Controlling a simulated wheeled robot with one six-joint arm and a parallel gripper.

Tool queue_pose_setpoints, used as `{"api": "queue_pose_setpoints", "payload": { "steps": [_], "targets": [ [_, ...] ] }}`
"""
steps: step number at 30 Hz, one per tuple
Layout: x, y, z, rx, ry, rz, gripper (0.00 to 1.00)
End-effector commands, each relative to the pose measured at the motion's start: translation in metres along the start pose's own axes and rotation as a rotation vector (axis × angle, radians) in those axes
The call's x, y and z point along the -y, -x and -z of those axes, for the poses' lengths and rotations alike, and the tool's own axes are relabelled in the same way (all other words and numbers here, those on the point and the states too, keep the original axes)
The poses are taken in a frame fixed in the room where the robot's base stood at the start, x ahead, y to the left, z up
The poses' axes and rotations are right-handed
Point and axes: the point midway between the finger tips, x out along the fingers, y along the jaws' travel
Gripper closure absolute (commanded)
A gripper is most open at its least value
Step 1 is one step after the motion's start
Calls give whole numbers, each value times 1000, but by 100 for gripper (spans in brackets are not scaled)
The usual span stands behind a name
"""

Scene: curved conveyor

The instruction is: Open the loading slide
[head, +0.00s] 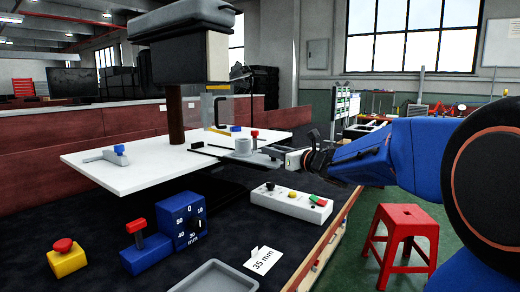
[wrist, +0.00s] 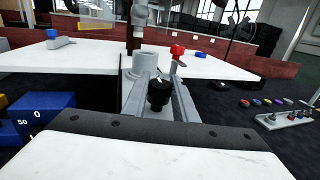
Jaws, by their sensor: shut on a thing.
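The white machine table (head: 135,165) carries a grey cylindrical holder (head: 242,146) near its right edge. In the wrist view this holder (wrist: 145,64) stands just beyond my gripper, in line with what looks like the loading slide. My gripper (wrist: 160,96) has its grey fingers on either side of a black knob (wrist: 159,90), shut on it. In the head view my gripper (head: 274,153) is at the right edge of the table, small and partly hidden by my wrist. A red-topped clamp lever (wrist: 177,52) stands beside the holder and also shows in the head view (head: 254,137).
A white button box (head: 291,203) lies below my wrist. A blue dial box (head: 184,222), a blue box with a red lever (head: 142,246), a yellow stop button (head: 66,258) and a grey tray (head: 215,278) are in front. A red stool (head: 403,226) stands right.

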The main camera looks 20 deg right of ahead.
Motion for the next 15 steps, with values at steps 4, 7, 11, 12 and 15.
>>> {"api": "queue_pose_setpoints", "payload": {
  "steps": [4, 7, 11, 12, 15],
  "targets": [
    [5, 17, 0, 0, 0, 2, 100],
    [6, 24, 0, 0, 0, 0, 100],
    [8, 28, 0, 1, 0, 1, 100],
    [8, 28, 0, 1, 0, 0, 100],
    [8, 29, 0, 1, 0, 0, 100]
  ]
}}
